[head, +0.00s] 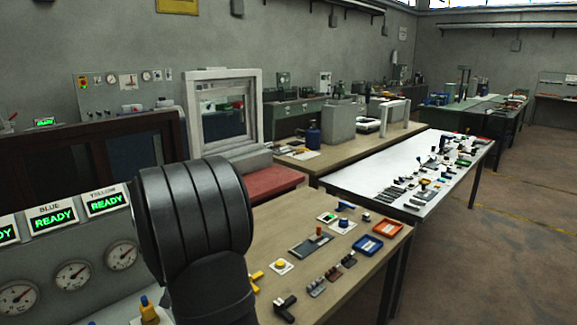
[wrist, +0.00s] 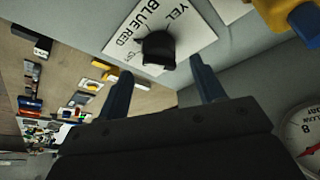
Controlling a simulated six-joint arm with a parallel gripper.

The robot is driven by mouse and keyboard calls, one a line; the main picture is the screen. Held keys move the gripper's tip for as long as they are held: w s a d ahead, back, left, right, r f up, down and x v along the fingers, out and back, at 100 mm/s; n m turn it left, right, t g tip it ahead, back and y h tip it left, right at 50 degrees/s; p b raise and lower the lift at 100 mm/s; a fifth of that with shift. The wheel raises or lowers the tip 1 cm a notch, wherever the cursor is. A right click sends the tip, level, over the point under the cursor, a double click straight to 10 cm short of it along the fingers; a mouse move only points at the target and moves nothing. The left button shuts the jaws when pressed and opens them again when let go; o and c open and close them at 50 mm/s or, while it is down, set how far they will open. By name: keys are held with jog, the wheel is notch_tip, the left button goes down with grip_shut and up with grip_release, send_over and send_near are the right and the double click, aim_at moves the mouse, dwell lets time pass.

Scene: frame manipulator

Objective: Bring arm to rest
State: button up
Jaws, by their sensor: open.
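My gripper (wrist: 160,92) shows in the wrist view with its two blue-grey fingers spread apart and nothing between them. Beyond the fingers is a black knob (wrist: 158,50) on a white label plate marked YEL, BLUE, RED and OFF (wrist: 190,28). I cannot tell how far the fingertips are from the knob. In the head view, a thick black link of my arm stands in front of the panel and the wooden bench; my gripper is hidden there.
A grey panel (head: 95,240) with READY displays and gauges (head: 73,274) is at the left. A white-framed window (head: 222,76) stands behind. The floor (head: 510,240) at right is clear.

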jog(key=x, duration=0.3)
jog(key=shift+f, duration=0.2)
jog(key=shift+w+f, duration=0.15)
jog(key=shift+d+n+g+y, duration=0.15)
jog(key=shift+n+y, duration=0.3)
jog(key=shift+n, duration=0.8)
jog(key=shift+n+g+y, duration=0.15)
jog(key=shift+n+y, duration=0.3)
jog(key=shift+n, duration=0.8)
jog(key=shift+d+n+g+y, duration=0.1)
jog(key=shift+n+g+y, duration=0.2)
jog(key=shift+n, duration=0.75)
jog(key=shift+n+g+y, duration=0.3)
jog(key=shift+n, duration=0.75)
jog(key=shift+v, duration=2.5)
jog(key=shift+c, duration=0.4)
grip_shut()
